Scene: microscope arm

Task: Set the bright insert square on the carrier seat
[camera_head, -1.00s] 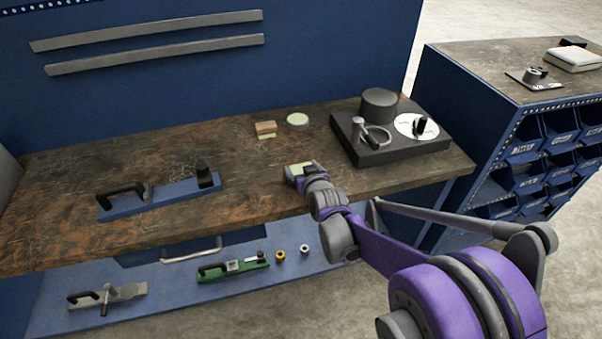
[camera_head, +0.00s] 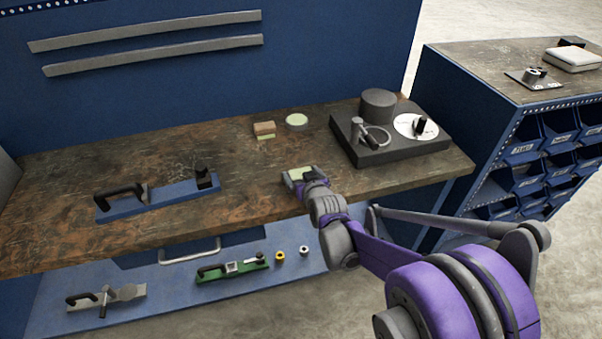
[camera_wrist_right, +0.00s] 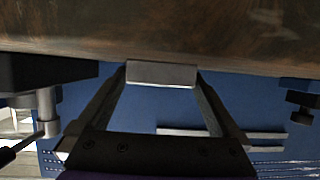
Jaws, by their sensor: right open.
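My right gripper (camera_head: 297,177) is low over the bench at its front middle, beside a small pale-green piece (camera_head: 299,173) with a grey edge. In the right wrist view the fingers of my right gripper (camera_wrist_right: 162,80) stand apart, with a pale, bright block (camera_wrist_right: 162,74) between or just beyond their tips. The jaws are open; I cannot tell whether they touch the block. I cannot tell for sure which piece is the insert and which the carrier seat. My left gripper is not in view.
A brown block on a pale-green pad (camera_head: 265,130) and a pale-green disc (camera_head: 297,120) lie behind. A dark instrument base (camera_head: 385,152) stands at right, a blue plate with black handles (camera_head: 160,199) at left.

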